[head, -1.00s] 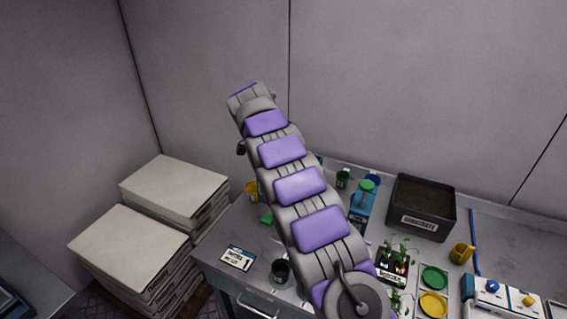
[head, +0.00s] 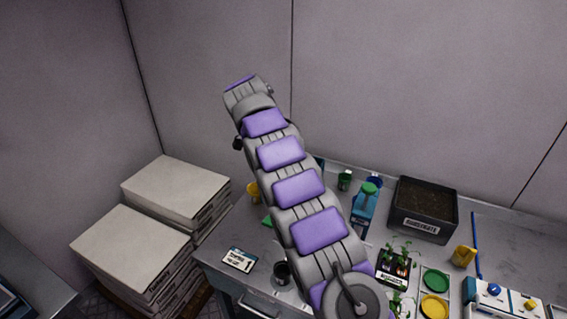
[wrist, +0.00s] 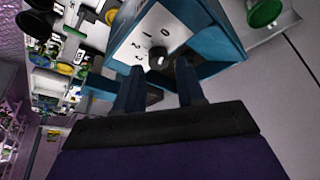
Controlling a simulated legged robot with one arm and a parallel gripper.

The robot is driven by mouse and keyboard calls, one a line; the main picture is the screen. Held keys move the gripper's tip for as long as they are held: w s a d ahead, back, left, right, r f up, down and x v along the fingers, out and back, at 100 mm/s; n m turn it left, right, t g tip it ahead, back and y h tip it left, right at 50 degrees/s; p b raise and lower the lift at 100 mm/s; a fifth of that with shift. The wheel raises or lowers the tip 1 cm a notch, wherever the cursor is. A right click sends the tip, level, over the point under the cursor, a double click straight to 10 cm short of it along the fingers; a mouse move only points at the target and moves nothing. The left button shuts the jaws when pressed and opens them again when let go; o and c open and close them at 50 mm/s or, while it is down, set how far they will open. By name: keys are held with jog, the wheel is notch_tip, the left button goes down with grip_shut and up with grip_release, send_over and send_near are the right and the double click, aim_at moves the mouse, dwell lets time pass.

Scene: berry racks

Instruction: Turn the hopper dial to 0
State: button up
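In the wrist view, the hopper (wrist: 190,30) is a blue-edged box with a white face close ahead of my gripper. Its dark round dial (wrist: 157,58) sits on that face, with printed numerals including 0, 1 and 2 arranged around it. I cannot tell which numeral the dial points to. My gripper (wrist: 158,67) is open, with one dark finger on each side of the dial in the picture. No contact is clear. In the head view my arm hides the gripper.
The counter (head: 515,240) holds a blue bottle-like item with a green top (head: 363,203), a substrate bin (head: 423,225), seedlings (head: 395,262), a yellow cup (head: 463,256) and a dark cup (head: 281,272).

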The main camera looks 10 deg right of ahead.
jog(key=p+v, duration=1.1)
jog(key=v, duration=0.3)
jog(key=shift+a, duration=0.2)
jog(key=s+d+n+g+y+b, duration=0.1)
jog(key=s+d+n+b, duration=0.25)
jog(key=s, duration=0.65)
jog(key=s+d+n+g+y+b, duration=0.15)
jog(key=s+d+n, duration=0.3)
jog(key=s, duration=0.65)
jog(key=s+f+n+b, duration=0.2)
jog(key=s+f, duration=0.3)
jog(key=s, duration=0.5)
jog(key=s+f+n+y+b, duration=0.1)
jog(key=s+f, duration=0.4)
jog(key=s, duration=0.5)
jog(key=s+f+n+y+b, duration=0.1)
jog(key=s+f+n, duration=0.3)
jog(key=s, duration=0.6)
jog(key=shift+s+a+f+b, duration=0.35)
jog(key=shift+a+f+b, duration=0.1)
jog(key=shift+b, duration=0.4)
